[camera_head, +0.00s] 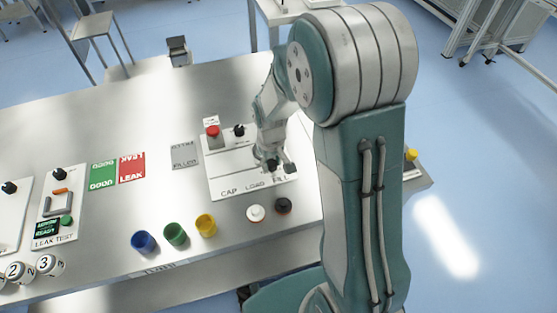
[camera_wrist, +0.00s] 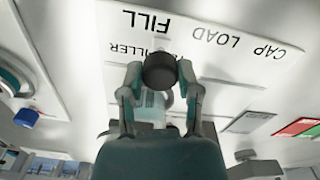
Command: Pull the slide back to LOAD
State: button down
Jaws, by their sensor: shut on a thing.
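The filler station is a white panel (camera_head: 222,182) marked CAP, LOAD and FILL along its front edge. The panel also shows in the wrist view (camera_wrist: 225,60), with the letters upside down. My gripper (camera_head: 273,165) is low over the panel's right part, near the FILL and LOAD labels. In the wrist view my gripper (camera_wrist: 160,82) has its two fingers on either side of a round black knob (camera_wrist: 160,68), shut on it, close to the FILL label. A pale, see-through part shows just below the knob between the fingers. The slide body under the knob is mostly hidden.
A red button (camera_head: 212,131) and a black dial (camera_head: 239,130) stand behind the panel. Blue (camera_head: 143,242), green (camera_head: 175,233) and yellow (camera_head: 205,225) cups, a white cap (camera_head: 256,213) and a black cap (camera_head: 283,205) stand in front. The leak-test panel (camera_head: 60,205) is at left.

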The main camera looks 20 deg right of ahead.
jog(key=a, duration=0.6)
jog(key=shift+f, duration=0.1)
jog(key=shift+d, duration=0.2)
jog(key=shift+c, duration=1.5)
grip_release()
notch_tip(320, 180, up, 12)
